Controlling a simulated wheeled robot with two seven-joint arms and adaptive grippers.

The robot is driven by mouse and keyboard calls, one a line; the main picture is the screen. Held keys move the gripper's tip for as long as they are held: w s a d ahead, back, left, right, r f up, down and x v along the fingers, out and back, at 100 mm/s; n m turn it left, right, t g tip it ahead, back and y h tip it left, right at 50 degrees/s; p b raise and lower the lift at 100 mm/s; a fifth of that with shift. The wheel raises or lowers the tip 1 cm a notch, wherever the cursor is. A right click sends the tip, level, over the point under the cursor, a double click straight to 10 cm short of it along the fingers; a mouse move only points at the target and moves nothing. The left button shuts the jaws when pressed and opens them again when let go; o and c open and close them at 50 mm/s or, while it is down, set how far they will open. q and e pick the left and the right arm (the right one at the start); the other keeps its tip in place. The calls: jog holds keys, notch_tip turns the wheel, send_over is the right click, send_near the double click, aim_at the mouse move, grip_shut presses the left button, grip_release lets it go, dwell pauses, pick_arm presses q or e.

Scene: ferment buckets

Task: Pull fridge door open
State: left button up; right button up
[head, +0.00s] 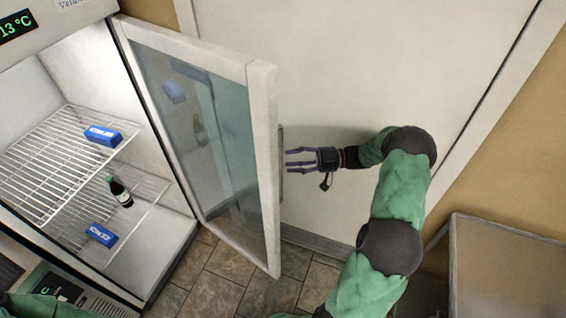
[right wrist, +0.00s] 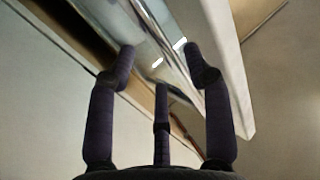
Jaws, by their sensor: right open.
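The fridge (head: 60,160) stands at the left with its interior lit and visible. Its glass door (head: 205,135) with a white frame stands wide open, swung out to the right. A grey handle (head: 281,165) runs along the outer side of the door's free edge. My right gripper (head: 290,160) is beside the handle, on the outer side of the door, with its fingers spread and pointing at it. In the right wrist view the open fingers (right wrist: 158,70) point toward the door's frame (right wrist: 222,70); I cannot tell if they touch it. My left gripper is not in view.
Wire shelves (head: 45,160) hold two blue boxes (head: 103,135) and a dark bottle (head: 120,192). A white room door (head: 370,60) is behind my right arm. A grey table or cart (head: 505,265) stands at the lower right. Tiled floor (head: 215,285) shows below.

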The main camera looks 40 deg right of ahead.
jog(key=shift+v, duration=1.5)
